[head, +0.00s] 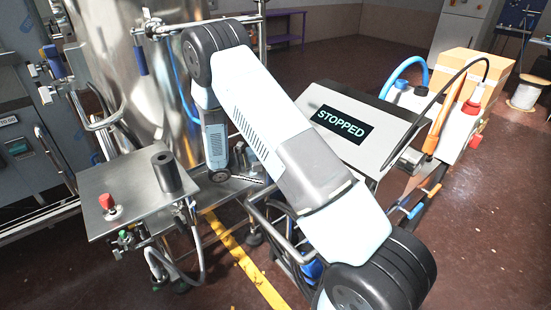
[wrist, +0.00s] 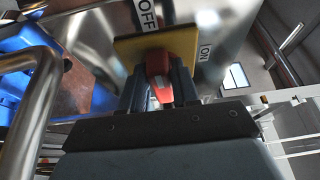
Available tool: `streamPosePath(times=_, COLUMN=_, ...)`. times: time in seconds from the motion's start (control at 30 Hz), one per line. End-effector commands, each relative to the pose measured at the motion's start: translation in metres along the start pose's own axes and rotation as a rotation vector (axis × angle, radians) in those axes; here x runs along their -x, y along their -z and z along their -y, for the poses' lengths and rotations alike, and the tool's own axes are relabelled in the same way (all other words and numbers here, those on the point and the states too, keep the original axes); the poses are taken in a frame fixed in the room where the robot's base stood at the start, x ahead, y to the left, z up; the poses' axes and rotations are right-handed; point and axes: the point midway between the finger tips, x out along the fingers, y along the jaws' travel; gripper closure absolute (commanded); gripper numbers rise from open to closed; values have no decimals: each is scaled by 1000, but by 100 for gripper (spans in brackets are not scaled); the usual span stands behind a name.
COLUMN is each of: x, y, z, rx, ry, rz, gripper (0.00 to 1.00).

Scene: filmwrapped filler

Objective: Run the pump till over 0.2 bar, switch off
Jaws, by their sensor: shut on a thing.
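The red switch handle (wrist: 158,65) stands in front of a yellow plate (wrist: 185,45) in the wrist view. An OFF label (wrist: 148,14) is at the upper left of the plate and an ON label (wrist: 205,53) at its right. My gripper (wrist: 161,88) is shut on the red handle, with a dark finger on each side. Which label the handle points to, I cannot tell. In the head view a grey box carries a display (head: 341,124) reading STOPPED. My arm hides the gripper and switch there. I can make out no pressure reading in bar.
A steel tank (head: 125,70) stands behind my arm. A steel table (head: 135,195) with a red button (head: 107,202) is at left. White containers (head: 455,125) with hoses and a cardboard box (head: 470,68) are at right. A metal pipe (wrist: 35,105) runs close by in the wrist view.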

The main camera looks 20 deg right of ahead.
Motion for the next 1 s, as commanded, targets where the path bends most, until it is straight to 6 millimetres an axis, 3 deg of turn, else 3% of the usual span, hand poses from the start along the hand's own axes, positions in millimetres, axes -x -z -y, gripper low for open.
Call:
streamPosePath(times=0.2, x=0, y=0, z=-2, rx=3, ry=-4, rz=3, gripper=100)
streamPosePath(times=0.23, x=0, y=0, z=-2, rx=3, ry=-4, rz=3, gripper=68)
streamPosePath(times=0.43, x=0, y=0, z=-2, rx=2, ry=-4, rz=2, gripper=49)
streamPosePath(times=0.77, x=0, y=0, z=3, rx=0, ry=-3, rz=1, gripper=49)
streamPosePath(times=1.0, x=1, y=4, z=33, rx=0, ry=-3, rz=2, gripper=49)
